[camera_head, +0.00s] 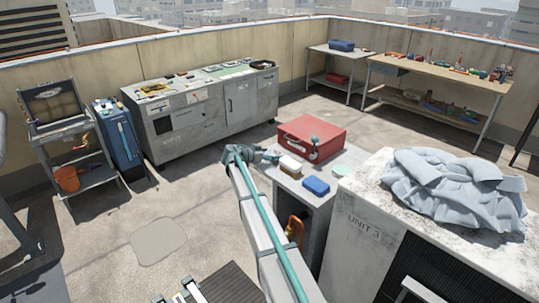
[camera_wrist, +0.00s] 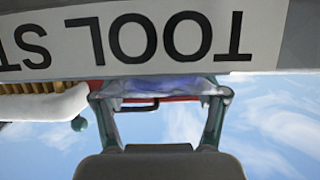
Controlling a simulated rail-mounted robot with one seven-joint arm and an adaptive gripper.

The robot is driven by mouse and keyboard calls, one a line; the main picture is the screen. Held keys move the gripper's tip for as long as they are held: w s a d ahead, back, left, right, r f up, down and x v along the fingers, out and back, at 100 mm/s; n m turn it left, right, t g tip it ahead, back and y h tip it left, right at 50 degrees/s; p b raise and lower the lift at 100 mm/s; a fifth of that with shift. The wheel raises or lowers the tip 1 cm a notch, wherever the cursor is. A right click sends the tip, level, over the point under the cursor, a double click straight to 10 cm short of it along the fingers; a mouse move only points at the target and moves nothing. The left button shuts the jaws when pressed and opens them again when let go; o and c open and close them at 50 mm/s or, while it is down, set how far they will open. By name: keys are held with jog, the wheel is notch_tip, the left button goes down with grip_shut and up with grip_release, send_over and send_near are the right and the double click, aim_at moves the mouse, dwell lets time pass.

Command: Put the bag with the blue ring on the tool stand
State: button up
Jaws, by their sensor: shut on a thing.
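In the wrist view, my gripper (camera_wrist: 160,104) is shut on a clear, bluish bag (camera_wrist: 160,88) that spans the space between its fingers. A blue-violet patch shows through the bag; I cannot make out a ring. A grey panel lettered "TOOL ST" (camera_wrist: 150,40), upside down, lies close to the fingertips and hides part of the bag. In the head view, my gripper (camera_head: 268,156) is at the left edge of a grey stand (camera_head: 319,200), beside the red toolbox. The bag is not distinct there, and I cannot tell whether it touches the stand.
On the stand are a red toolbox (camera_head: 311,138), a white item (camera_head: 290,163), a blue item (camera_head: 316,186) and a pale green disc (camera_head: 345,171). A condenser marked "UNIT 3" (camera_head: 365,228) with a grey tarp (camera_head: 455,190) stands to the right. Open floor lies left.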

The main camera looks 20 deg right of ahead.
jog(key=shift+f, duration=0.15)
jog(key=o, duration=1.1)
jog(key=shift+o, duration=0.2)
jog(key=shift+r, duration=0.25)
jog(key=shift+s+a, duration=0.15)
jog(key=shift+a, duration=0.2)
jog(key=b+v, duration=0.3)
jog(key=v, duration=0.8)
jog(key=shift+r, duration=0.15)
jog(key=shift+s, duration=0.1)
